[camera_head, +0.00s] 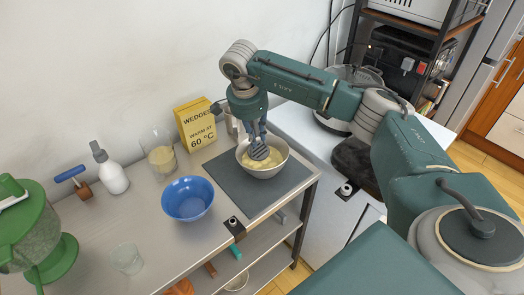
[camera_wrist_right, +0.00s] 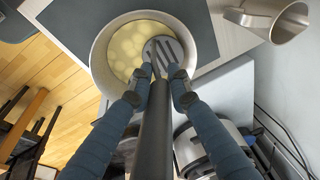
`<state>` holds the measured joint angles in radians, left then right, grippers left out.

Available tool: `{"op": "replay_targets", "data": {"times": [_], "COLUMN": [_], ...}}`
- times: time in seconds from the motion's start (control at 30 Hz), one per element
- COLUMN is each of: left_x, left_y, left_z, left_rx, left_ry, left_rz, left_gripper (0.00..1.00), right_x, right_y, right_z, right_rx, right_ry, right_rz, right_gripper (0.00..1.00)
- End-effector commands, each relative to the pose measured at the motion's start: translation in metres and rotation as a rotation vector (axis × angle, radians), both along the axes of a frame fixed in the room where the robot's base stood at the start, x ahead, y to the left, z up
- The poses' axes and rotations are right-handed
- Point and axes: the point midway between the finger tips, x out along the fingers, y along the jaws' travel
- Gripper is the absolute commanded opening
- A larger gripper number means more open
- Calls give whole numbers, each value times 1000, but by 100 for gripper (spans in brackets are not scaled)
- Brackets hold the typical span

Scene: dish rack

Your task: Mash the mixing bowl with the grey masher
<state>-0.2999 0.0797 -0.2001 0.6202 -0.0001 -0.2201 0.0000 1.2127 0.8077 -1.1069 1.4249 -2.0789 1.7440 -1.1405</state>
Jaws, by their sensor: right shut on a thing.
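The mixing bowl (camera_head: 264,171) is a light metal bowl with yellow contents, standing on a dark grey mat at the right end of the metal table. The bowl also shows in the right wrist view (camera_wrist_right: 97,58), with round yellow pieces inside. My right gripper (camera_head: 256,135) points down above the bowl and is shut on the grey masher (camera_head: 259,152). In the right wrist view the fingers (camera_wrist_right: 161,88) close around the masher's dark handle, and its slotted head (camera_wrist_right: 163,50) is inside the bowl at one side. My left gripper is not in view.
A blue bowl (camera_head: 187,199), a glass jug (camera_head: 160,158), a yellow box (camera_head: 196,124) and a spray bottle (camera_head: 111,171) stand left of the mat (camera_head: 245,203). A metal cup (camera_wrist_right: 289,22) is close to the bowl.

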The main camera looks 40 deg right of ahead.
Motion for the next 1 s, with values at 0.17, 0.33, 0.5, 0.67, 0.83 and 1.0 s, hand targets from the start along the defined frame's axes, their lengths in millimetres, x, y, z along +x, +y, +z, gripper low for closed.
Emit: {"op": "replay_targets", "data": {"times": [0.17,0.33,0.5,0.67,0.83,1.0], "left_x": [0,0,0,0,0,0], "left_y": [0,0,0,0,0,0], "left_z": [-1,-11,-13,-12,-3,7], "left_rx": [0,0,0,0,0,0], "left_ry": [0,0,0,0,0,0], "left_rz": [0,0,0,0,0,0], "left_gripper": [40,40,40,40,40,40], "right_x": [1,2,3,2,-9,-28], "right_y": [0,0,0,0,9,25], "right_z": [0,-15,-19,-19,-10,-2], "right_rx": [0,0,0,0,0,1], "right_ry": [-4,-2,-3,-3,-3,-2], "right_rz": [0,-1,0,0,4,3], "right_gripper": [0,0,0,0,0,0]}}
